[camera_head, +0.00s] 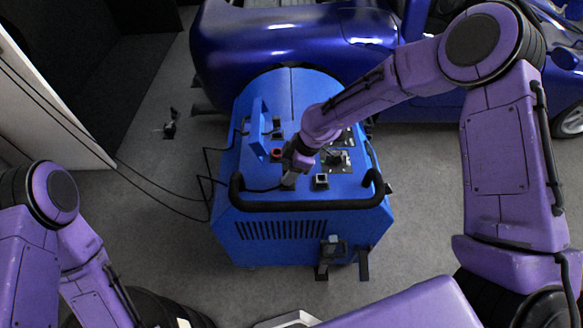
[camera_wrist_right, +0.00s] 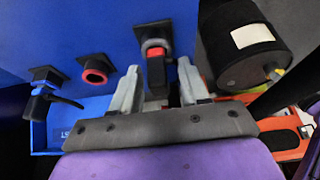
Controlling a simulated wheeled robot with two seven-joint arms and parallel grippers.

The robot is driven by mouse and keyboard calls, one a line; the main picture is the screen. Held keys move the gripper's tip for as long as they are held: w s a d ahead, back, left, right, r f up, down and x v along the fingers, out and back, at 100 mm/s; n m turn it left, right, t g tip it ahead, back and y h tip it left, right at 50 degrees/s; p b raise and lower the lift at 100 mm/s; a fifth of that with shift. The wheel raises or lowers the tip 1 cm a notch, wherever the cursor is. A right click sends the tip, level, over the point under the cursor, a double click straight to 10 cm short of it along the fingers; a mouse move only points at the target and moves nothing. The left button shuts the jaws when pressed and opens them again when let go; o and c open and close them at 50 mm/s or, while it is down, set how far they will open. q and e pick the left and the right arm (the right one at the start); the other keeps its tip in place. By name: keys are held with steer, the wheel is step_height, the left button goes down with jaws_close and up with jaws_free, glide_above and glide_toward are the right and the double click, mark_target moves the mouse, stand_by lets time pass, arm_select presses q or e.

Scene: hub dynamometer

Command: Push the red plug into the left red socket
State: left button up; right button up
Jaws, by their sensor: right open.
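My right gripper (camera_head: 290,172) is low over the top of the blue machine (camera_head: 285,231). In the right wrist view my gripper (camera_wrist_right: 159,78) is open, its two grey fingers on either side of the red plug (camera_wrist_right: 157,73), a black body with a red part. The plug stands at a dark square plate with a grey ring; I cannot tell how deep it sits. A red-ringed socket (camera_wrist_right: 95,76) is on the blue panel to the left of the fingers, with nothing in it; it also shows in the head view (camera_head: 277,153). My left gripper is out of view.
A black handlebar (camera_head: 310,206) runs along the machine's near edge. A black plug with a cable (camera_wrist_right: 45,87) is at the left of the right wrist view. A black cylinder with a white label (camera_wrist_right: 243,48) stands at right. A blue car (camera_head: 290,40) is behind.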

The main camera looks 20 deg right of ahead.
steer(key=shift+w, duration=0.1)
steer(key=shift+f, duration=0.1)
steer(key=c, duration=0.4)
jaws_close()
steer(key=shift+r+p, duration=1.95)
steer(key=shift+r, duration=0.25)
